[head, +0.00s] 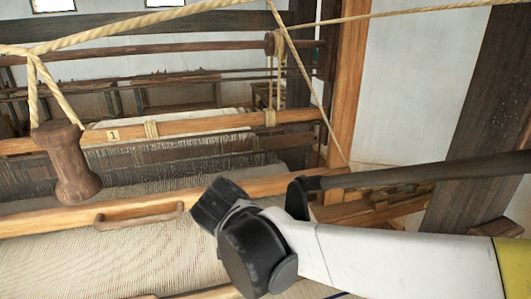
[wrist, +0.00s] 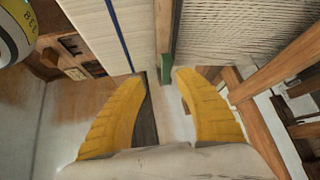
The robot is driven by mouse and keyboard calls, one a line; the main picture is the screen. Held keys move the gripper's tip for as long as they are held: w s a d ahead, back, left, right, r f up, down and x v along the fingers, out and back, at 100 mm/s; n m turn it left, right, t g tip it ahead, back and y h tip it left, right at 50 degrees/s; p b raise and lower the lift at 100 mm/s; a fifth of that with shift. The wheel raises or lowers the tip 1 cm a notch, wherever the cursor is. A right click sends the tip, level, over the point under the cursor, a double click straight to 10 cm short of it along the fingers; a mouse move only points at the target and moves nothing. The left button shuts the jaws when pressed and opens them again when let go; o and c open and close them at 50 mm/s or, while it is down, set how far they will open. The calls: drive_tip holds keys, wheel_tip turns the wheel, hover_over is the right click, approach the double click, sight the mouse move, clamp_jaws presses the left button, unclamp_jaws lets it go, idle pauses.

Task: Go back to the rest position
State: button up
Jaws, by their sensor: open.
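My gripper (wrist: 158,76) shows in the wrist view as two curved yellow fingers. They are spread apart with nothing between them. Past the fingertips lie the loom's pale cloth (wrist: 95,32) with a blue stripe and a narrow green piece (wrist: 165,68). I cannot tell how far the fingers are from these. In the head view my arm reaches in from the right over the loom, and I cannot make out the gripper's fingers there. The loom's warp (head: 90,262) spreads below, at the left of my arm.
A wooden pull handle (head: 68,175) hangs on ropes at the left. A beam labelled 1 (head: 200,127) crosses the loom, with a handled wooden bar (head: 135,215) in front. A dark pole (head: 430,172) runs close above my arm. An upright post (head: 347,85) stands behind.

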drive_tip(key=s+d+f+n+y, duration=0.1)
drive_tip(key=d, duration=0.1)
drive_tip(key=s+d+f+n+b, duration=0.1)
drive_tip(key=d+n, duration=0.1)
drive_tip(key=s+d+f+n+y+b, duration=0.1)
drive_tip(key=d, duration=0.1)
drive_tip(key=shift+f+y, duration=0.3)
drive_tip(key=s+d+f+n+y+b, duration=0.1)
drive_tip(key=n, duration=0.1)
drive_tip(key=s+d+f+n+t+y+b, duration=0.1)
drive_tip(key=s+f+n, duration=0.1)
drive_tip(key=n, duration=0.1)
drive_tip(key=s+d+f+n+t+y+b, duration=0.1)
drive_tip(key=d+n, duration=0.1)
drive_tip(key=n, duration=0.1)
drive_tip(key=shift+s+f+y+b, duration=0.15)
drive_tip(key=shift+s+y+b, duration=0.25)
drive_tip(key=shift+s+d+f+n+t, duration=0.2)
drive_tip(key=shift+d+n+t, duration=0.1)
drive_tip(key=shift+n+t, duration=0.35)
